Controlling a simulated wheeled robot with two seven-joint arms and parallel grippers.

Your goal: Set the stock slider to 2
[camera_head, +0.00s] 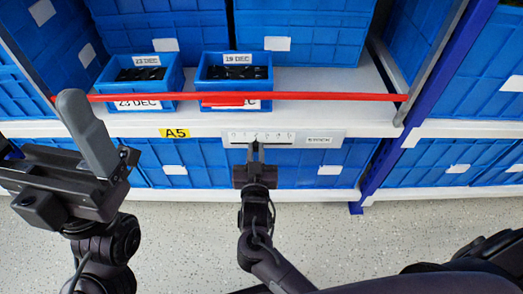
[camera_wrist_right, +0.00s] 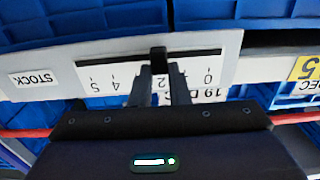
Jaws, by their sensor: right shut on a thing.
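The stock slider's white scale panel (camera_head: 283,138) is on the shelf's front edge in the head view. The wrist view shows the panel (camera_wrist_right: 220,50) upside down, with 0, 2, 4 and 5 readable; the fingers hide other numbers. My right gripper (camera_head: 255,148), also in the wrist view (camera_wrist_right: 164,75), is shut on the dark slider knob (camera_wrist_right: 158,56). The knob lies about in line with the 2; I cannot tell whether it is exact. My left gripper (camera_head: 88,130) is raised at the left, away from the panel; its finger opening cannot be judged.
A red bar (camera_head: 330,96) crosses above the shelf edge. Two small blue bins (camera_head: 143,88) (camera_head: 235,75) with dark parts stand behind it. A yellow A5 label (camera_head: 174,133) is left of the panel. A blue rack post (camera_head: 420,110) stands at the right.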

